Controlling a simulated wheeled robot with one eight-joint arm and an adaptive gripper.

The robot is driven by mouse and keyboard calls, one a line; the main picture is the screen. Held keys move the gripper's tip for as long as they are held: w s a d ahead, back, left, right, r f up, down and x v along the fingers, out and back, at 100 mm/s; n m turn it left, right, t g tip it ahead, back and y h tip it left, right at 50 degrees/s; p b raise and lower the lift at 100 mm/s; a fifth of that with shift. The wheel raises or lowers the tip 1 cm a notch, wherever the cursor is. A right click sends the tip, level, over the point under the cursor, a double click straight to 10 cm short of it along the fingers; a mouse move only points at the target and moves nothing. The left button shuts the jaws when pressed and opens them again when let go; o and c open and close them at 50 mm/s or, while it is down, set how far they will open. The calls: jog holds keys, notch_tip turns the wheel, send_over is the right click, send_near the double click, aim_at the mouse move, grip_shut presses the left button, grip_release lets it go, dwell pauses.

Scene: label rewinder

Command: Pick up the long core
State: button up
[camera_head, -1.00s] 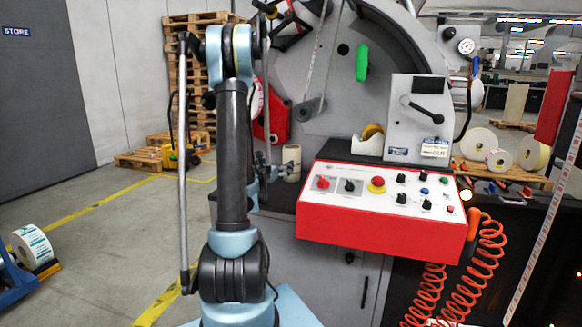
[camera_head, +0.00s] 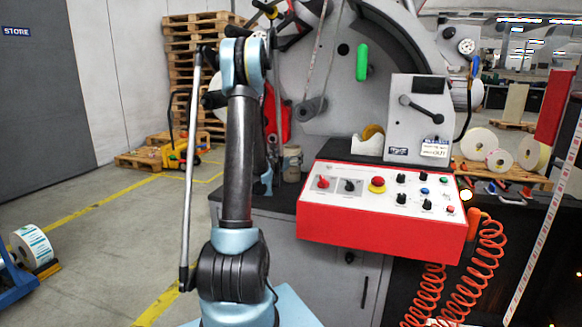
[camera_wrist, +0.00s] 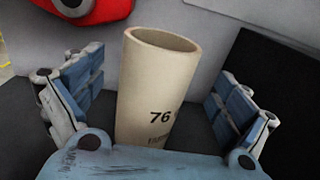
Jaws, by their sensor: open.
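The long core is a beige cardboard tube marked "76". It stands upright, hollow end up, on the dark machine top in the wrist view (camera_wrist: 152,85). It also shows in the head view (camera_head: 292,163), just right of my arm. My gripper (camera_wrist: 160,68) is open, with a blue-grey finger pad on each side of the core and visible gaps on both sides. In the head view my gripper is mostly hidden behind my arm, close to the core's left side. The core's base is hidden by my gripper's body.
A red control box (camera_head: 385,235) with buttons juts out at the front right of the core. A grey panel with a black handle (camera_head: 421,108) and a tape roll (camera_head: 368,138) stand to its right. A red machine part (camera_wrist: 95,8) is behind the core.

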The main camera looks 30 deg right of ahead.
jog(key=x, duration=0.4)
jog(key=shift+w+d+r, duration=0.1)
jog(key=shift+w+d, duration=0.05)
jog(key=shift+w, duration=0.2)
jog(key=c, duration=1.6)
